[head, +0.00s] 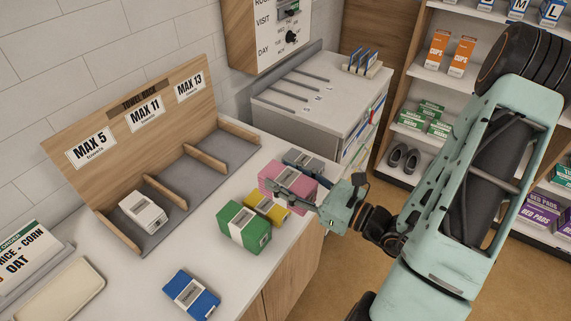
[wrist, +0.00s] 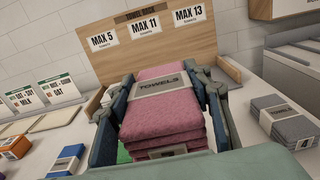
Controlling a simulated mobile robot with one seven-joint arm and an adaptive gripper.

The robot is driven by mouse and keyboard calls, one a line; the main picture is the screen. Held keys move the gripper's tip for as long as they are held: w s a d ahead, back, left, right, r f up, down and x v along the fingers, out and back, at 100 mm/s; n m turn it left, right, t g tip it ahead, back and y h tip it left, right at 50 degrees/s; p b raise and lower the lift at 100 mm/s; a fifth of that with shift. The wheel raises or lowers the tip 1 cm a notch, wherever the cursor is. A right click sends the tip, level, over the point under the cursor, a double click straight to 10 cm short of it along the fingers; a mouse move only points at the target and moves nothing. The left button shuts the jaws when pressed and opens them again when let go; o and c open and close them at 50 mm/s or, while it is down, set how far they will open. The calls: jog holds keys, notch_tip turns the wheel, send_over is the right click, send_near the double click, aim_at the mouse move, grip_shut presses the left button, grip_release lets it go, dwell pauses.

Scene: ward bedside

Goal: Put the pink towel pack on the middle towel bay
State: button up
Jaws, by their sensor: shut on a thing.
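The pink towel pack (head: 287,181) is in my gripper (head: 308,201) at the counter's right side. In the wrist view the pink towel pack (wrist: 163,110) has a pale band reading "TOWELS", with the fingers (wrist: 163,97) against its two sides. I cannot tell whether it touches the counter. The towel rack (head: 129,112) has three bays under signs MAX 5, MAX 11 and MAX 13. The middle bay (head: 178,179), under MAX 11, looks empty. The left bay holds a white pack (head: 143,212). The right bay (head: 225,150) looks empty.
A green pack (head: 244,228), a yellow pack (head: 267,207) and a grey-blue pack (head: 304,164) sit close around the pink one. A blue pack (head: 191,295) lies at the front. Low wooden dividers (head: 204,160) separate the bays. A grey cabinet (head: 318,95) stands behind right.

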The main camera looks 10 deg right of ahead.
jog(key=shift+s+a+r+p, duration=0.1)
jog(key=shift+s+r+p, duration=0.1)
jog(key=shift+s+p, duration=0.3)
